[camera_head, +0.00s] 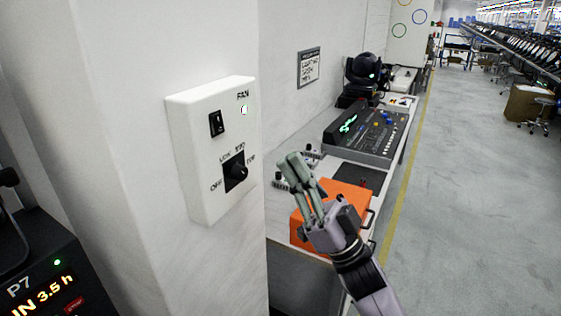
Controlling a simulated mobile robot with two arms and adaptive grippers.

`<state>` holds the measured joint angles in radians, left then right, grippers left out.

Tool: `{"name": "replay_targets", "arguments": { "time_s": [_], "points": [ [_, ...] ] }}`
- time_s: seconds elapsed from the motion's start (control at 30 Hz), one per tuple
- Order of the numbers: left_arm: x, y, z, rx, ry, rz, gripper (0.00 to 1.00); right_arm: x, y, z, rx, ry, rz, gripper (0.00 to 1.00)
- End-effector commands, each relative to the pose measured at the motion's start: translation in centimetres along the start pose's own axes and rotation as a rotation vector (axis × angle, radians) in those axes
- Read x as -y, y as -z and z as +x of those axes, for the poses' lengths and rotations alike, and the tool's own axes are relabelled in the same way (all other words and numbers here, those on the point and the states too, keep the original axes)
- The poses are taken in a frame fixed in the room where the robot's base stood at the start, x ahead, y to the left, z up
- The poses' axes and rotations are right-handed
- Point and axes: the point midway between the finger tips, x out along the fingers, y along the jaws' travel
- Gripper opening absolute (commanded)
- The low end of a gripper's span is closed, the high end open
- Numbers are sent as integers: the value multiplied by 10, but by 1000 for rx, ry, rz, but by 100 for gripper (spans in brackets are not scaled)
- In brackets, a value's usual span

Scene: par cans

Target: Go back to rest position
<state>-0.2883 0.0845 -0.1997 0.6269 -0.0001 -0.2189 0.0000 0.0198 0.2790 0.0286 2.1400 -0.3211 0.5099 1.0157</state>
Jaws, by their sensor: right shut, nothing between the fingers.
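My right gripper (292,168) shows at the lower middle, its arm coming up from the bottom edge. It is shut and empty. In the picture it overlaps an orange case (347,193) on the bench; I cannot tell how high above the case it is. To its left, apart from it, a white fan control box (208,150) is mounted on a pale column. My left gripper is not in view.
A bench (280,228) along the wall carries a control console (366,130) and a black stage light (366,72). The pale column (118,120) stands close on the left. A dark unit with a lit display (45,285) is at lower left. Open floor (470,200) lies to the right.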

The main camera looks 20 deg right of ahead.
Motion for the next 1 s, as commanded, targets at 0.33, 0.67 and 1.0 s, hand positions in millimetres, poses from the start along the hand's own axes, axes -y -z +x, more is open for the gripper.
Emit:
{"name": "replay_targets", "arguments": {
  "time_s": [0.33,0.67,1.0],
  "points": [
    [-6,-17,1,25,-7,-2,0,0,2,-3,0,1,0,0],
    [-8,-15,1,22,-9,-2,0,-8,-10,-9,23,-28,0,0],
    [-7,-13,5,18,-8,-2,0,-89,-171,-131,404,-372,-22,0]
  ]
}}
